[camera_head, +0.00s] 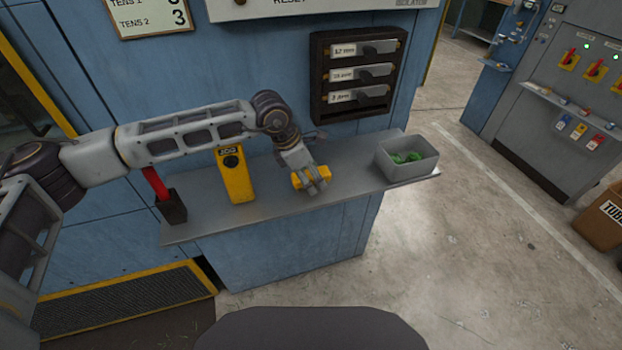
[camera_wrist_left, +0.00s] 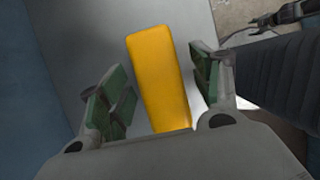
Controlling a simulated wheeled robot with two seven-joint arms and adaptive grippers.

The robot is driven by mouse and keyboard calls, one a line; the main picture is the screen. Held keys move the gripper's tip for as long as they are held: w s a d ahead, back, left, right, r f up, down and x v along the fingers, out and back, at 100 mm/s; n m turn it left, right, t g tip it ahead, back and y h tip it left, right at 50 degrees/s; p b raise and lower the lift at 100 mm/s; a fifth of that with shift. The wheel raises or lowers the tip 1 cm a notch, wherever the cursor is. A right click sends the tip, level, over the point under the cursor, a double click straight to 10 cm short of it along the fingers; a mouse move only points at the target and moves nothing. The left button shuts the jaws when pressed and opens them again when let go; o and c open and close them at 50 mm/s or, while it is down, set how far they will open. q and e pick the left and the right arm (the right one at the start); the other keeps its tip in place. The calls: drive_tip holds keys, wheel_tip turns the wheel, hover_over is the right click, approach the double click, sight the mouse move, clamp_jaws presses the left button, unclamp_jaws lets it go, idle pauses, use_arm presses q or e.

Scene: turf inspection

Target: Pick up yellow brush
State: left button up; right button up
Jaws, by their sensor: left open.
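The yellow brush shows as a yellow block (camera_head: 298,180) on the grey shelf (camera_head: 345,160), partly hidden by my left gripper (camera_head: 315,184). In the left wrist view the yellow block (camera_wrist_left: 159,80) lies lengthwise between the two green-padded fingers of my left gripper (camera_wrist_left: 160,95). The fingers are open, with a gap on each side of the block. I see no bristles on it. My right gripper is not in view.
A yellow device (camera_head: 238,182) and a dark holder (camera_head: 172,208) with a red handle stand on the shelf to the left. A grey bin (camera_head: 408,170) with green items stands at the right end. A drawer rack (camera_head: 358,74) hangs on the wall behind.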

use_arm(q)
drive_tip(key=shift+c, duration=0.5)
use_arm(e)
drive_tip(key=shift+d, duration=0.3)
use_arm(q)
drive_tip(key=c, duration=1)
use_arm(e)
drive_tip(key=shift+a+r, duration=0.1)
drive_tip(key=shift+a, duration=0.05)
